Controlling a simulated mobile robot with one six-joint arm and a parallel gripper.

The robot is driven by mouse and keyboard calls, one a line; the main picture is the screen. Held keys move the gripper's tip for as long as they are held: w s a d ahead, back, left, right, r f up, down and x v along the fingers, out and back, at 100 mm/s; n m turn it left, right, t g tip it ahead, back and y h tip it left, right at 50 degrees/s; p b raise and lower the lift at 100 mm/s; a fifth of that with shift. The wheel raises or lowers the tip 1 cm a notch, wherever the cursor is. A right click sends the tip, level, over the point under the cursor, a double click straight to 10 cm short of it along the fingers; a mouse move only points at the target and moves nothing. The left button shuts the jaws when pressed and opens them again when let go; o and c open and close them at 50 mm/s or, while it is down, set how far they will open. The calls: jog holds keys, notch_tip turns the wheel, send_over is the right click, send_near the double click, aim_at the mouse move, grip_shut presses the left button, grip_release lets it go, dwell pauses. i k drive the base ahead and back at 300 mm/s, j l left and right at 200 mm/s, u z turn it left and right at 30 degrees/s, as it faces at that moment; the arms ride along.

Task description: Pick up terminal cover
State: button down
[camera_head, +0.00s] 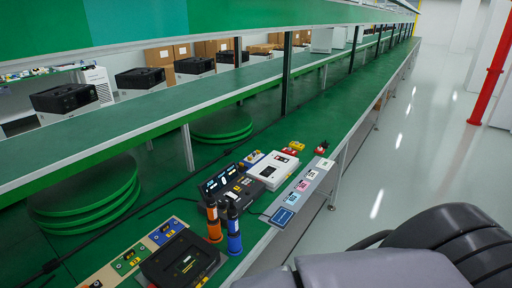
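No part is clearly readable as the terminal cover. Small parts sit on the green bench (357,101). A black case with yellow marks (181,262) lies in a tray at the near end. A white box with a small red mark (273,168) lies farther back, beside a dark device with a display (222,183). Small yellow and red pieces (293,147) sit behind the white box. My gripper's fingers are not in view; rounded grey and black parts, probably my own arm, fill the bottom right.
An orange-black tool (213,224) and a blue-black tool (234,237) stand upright near the case. A row of small labelled cards (302,186) lines the bench's right edge. A raised shelf runs along the left. The pale floor at right is open, with a red post (490,68).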

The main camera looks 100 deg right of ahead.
aim_at(300, 146)
jog(key=z, duration=3.75)
jog(key=i+l+u, duration=0.35)
jog(key=i, duration=0.15)
jog(key=i+l+u, duration=0.65)
jog(key=i+l, duration=0.15)
jog(key=l, duration=0.25)
jog(key=i+l+u, duration=0.35)
jog(key=l, duration=0.3)
jog(key=i+l+u, duration=0.15)
jog(key=l+u, duration=0.15)
jog(key=l, duration=0.4)
jog(key=i+l+u, duration=0.1)
jog(key=l+u, duration=0.25)
jog(key=l, duration=0.4)
jog(key=l+u, duration=0.35)
jog(key=l, duration=0.4)
jog(key=l+u, duration=0.3)
jog(key=l, duration=0.55)
